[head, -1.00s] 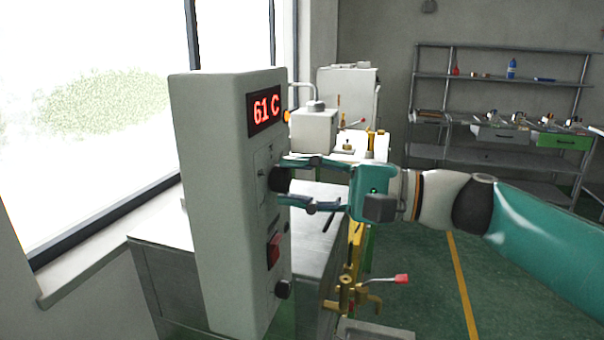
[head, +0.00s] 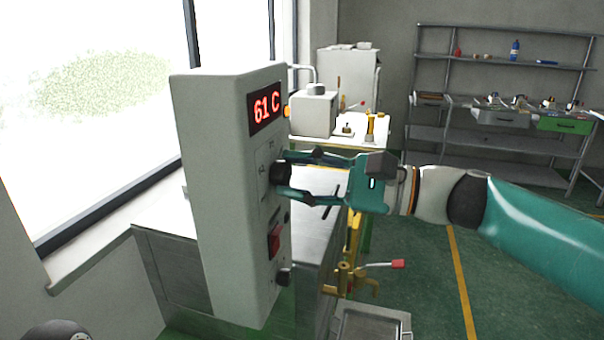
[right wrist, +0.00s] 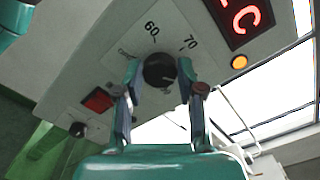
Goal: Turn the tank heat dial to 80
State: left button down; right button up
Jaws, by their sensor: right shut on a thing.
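The tank heat dial is a black round knob (head: 281,174) on the face of a tall grey control box (head: 215,200). The box's red display (head: 265,108) reads 61 C. My right gripper (head: 283,175) is shut on the dial from the right. In the right wrist view the dial (right wrist: 160,70) sits between my right gripper's two fingertips (right wrist: 163,78), with marks 60 and 70 printed beside it. The mark 80 is not visible. My left gripper is not in view; a dark rounded part shows at the bottom left of the head view.
Below the dial are a red switch (head: 275,240) and a second black knob (head: 283,277). An orange lamp (right wrist: 239,62) is beside the display. A metal bench and yellow-brass fittings with a red-tipped lever (head: 397,264) stand behind. Shelves (head: 505,85) line the back wall.

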jog(key=shift+f, duration=0.25)
jog(key=o, duration=1.1)
jog(key=shift+w+a, duration=0.1)
jog(key=shift+w, duration=0.1)
jog(key=shift+o, duration=0.2)
jog(key=shift+s+r, duration=0.1)
jog(key=shift+s, duration=0.05)
jog(key=v, duration=1.2)
